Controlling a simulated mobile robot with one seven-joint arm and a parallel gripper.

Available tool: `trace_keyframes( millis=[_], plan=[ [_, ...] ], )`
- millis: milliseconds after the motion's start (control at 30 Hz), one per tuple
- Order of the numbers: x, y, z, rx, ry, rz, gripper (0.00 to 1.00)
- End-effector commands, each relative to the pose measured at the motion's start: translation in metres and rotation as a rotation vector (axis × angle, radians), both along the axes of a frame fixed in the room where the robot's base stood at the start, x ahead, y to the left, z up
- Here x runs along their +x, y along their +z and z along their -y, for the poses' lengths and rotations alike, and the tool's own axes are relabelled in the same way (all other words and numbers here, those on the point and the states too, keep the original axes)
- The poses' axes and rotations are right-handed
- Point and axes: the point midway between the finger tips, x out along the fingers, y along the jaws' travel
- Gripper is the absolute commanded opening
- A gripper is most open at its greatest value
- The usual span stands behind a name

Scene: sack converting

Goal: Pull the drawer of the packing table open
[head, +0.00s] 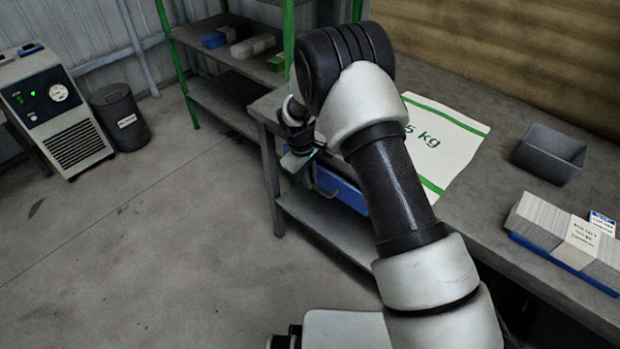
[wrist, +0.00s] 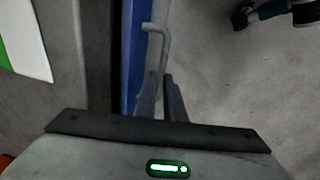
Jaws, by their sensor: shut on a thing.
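The packing table (head: 480,115) has a grey top, and its blue drawer (head: 343,190) is under the front edge. My arm hides part of the drawer in the head view. In the wrist view the drawer front (wrist: 134,50) is a narrow blue strip beside the tabletop edge, with a dark band between them. A grey bar handle (wrist: 164,42) stands out from it. My gripper (wrist: 161,78) is shut on the handle, with one finger on each side of the bar. In the head view my gripper (head: 300,162) is at the drawer front, partly hidden.
A white sack marked in green (head: 450,150), a grey bin (head: 550,153) and a blue tray of cards (head: 565,262) are on the tabletop. A green-posted shelf (head: 215,65) stands behind. Floor in front of the drawer (head: 180,240) is clear.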

Motion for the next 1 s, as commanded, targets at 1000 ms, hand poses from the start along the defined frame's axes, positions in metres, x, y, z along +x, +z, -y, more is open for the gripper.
trace_keyframes(
  millis=[1000],
  plan=[
    [-0.167, 0.0, -0.131, 0.0, 0.002, -0.001, 0.0]
  ],
)
